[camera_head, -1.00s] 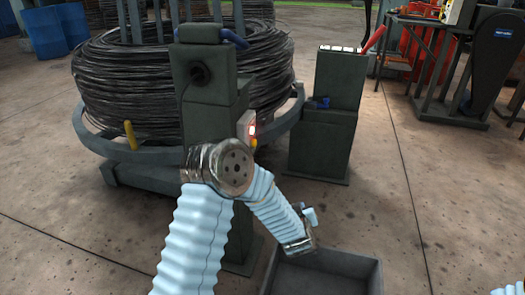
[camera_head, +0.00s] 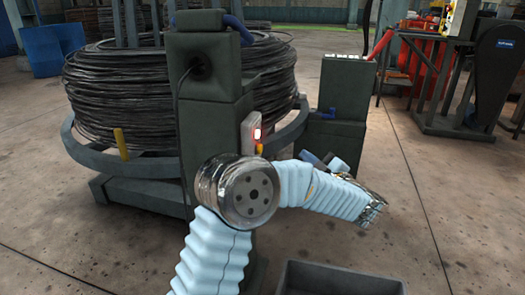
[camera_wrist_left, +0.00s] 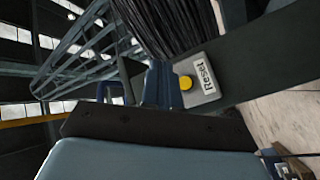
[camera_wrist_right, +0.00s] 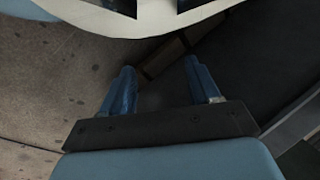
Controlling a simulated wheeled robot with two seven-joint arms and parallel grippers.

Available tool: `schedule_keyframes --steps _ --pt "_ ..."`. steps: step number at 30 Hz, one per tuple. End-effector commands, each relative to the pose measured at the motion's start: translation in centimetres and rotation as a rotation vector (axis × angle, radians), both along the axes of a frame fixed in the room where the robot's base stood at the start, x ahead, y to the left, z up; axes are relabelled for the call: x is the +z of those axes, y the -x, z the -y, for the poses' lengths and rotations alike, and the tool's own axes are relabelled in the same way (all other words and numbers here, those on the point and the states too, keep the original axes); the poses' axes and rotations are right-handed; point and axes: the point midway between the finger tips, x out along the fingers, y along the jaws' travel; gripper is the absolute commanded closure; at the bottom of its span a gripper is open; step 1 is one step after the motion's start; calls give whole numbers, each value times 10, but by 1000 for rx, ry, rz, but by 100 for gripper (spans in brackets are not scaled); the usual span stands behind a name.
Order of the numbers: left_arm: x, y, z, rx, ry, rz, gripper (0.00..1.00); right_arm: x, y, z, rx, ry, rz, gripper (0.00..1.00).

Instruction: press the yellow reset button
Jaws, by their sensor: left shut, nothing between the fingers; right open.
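The yellow reset button (camera_wrist_left: 186,82) sits on a small grey box beside a white "Reset" label (camera_wrist_left: 204,77) in the left wrist view. In the head view the left gripper (camera_head: 316,158) is partly hidden behind my forearm. My right gripper (camera_wrist_right: 160,80) is open and empty.
The green post (camera_head: 213,95) stands before a large wire coil (camera_head: 120,95) in a ring frame. A second green cabinet (camera_head: 338,110) stands right of it. A grey open bin (camera_head: 340,280) is on the floor in front. Open floor (camera_head: 460,220) lies at right.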

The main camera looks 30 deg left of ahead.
Motion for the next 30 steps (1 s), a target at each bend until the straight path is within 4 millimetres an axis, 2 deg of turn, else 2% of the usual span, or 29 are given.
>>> schedule_keyframes --steps 5,21,30 --pt "0 2 -8 1 -1 0 100 -1 0 0 0 0 0 39" --pt "-1 19 -75 1 -1 0 100 -6 0 0 0 0 1 39" --pt "0 22 -85 -2 -1 0 100 -7 0 0 -1 0 2 39"
